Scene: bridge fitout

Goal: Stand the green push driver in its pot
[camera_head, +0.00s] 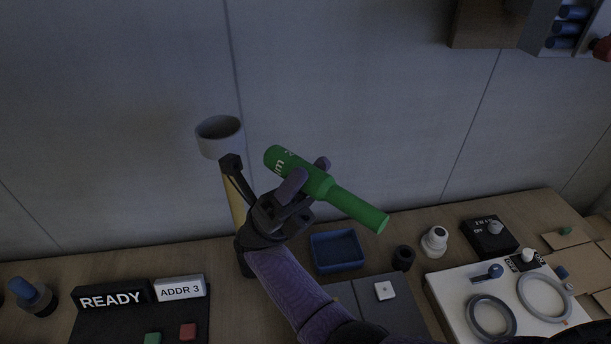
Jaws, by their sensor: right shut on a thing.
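The green push driver (325,188) is held in the air in front of the wall. It is tilted, its thick lettered end up to the left and its thinner end down to the right. My right gripper (304,188) is shut on it around the middle, near where the thick part meets the thin part. An open grey round pot (219,138) shows up left of the gripper, apart from the driver; its inside is only partly visible. A small dark open cup (403,258) stands on the bench below the driver's thin end. I cannot tell for certain which is the driver's pot. My left gripper is not in view.
A blue tray (338,265) sits on the bench behind my right forearm. A white board with rings (440,293), a white knobbed part (434,241) and a black box (489,237) stand to the right. A READY sign (111,298) stands left. A shelf (490,24) overhangs upper right.

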